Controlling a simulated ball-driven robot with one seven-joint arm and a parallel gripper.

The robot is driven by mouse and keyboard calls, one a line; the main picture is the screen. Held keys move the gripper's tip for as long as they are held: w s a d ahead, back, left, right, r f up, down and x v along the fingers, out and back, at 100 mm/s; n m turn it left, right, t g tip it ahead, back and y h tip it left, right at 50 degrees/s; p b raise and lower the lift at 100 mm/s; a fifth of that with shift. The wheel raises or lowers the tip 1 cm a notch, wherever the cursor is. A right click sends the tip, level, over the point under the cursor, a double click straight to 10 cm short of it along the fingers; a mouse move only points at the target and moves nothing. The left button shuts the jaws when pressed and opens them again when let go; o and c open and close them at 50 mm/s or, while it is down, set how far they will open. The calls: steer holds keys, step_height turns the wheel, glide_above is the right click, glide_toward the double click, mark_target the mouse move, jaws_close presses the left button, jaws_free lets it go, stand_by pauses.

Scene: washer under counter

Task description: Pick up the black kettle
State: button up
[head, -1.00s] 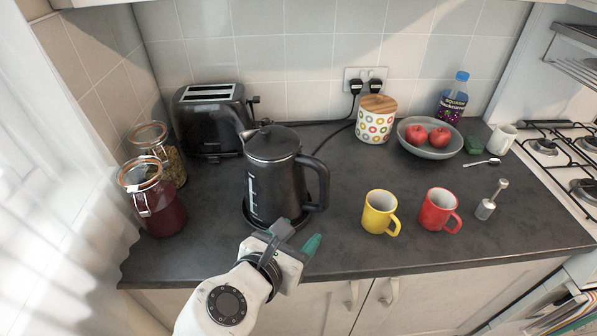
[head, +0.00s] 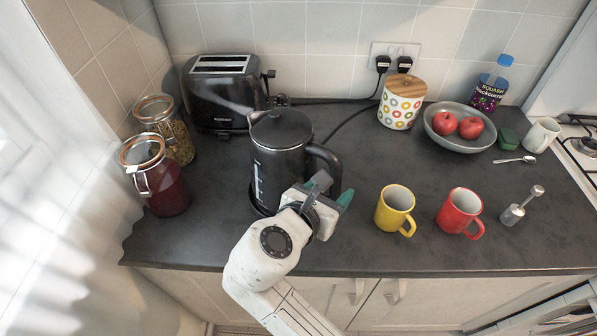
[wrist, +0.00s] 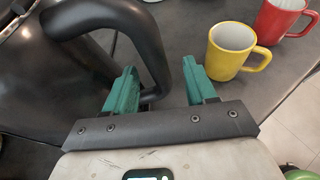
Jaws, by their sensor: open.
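The black kettle (head: 279,160) stands upright on its base on the dark counter, with its handle (head: 327,160) on the right side. My gripper (head: 333,190) is in front of the kettle's right side, close to the lower part of the handle. In the wrist view my gripper (wrist: 160,90) has its two green fingers apart, with the lower end of the black handle (wrist: 150,50) showing between them. The kettle body (wrist: 40,85) fills the left of that view. I cannot tell whether a finger touches the handle.
A yellow mug (head: 395,209) and a red mug (head: 460,212) stand right of my gripper. A black toaster (head: 222,92) is behind the kettle, and glass jars (head: 155,175) stand at left. A patterned canister (head: 402,103) and a fruit bowl (head: 460,130) are farther back.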

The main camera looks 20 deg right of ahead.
steer(key=shift+x, duration=1.3)
steer(key=shift+c, duration=0.3)
jaws_close()
steer(key=shift+w+r, duration=0.1)
steer(key=shift+r, duration=0.1)
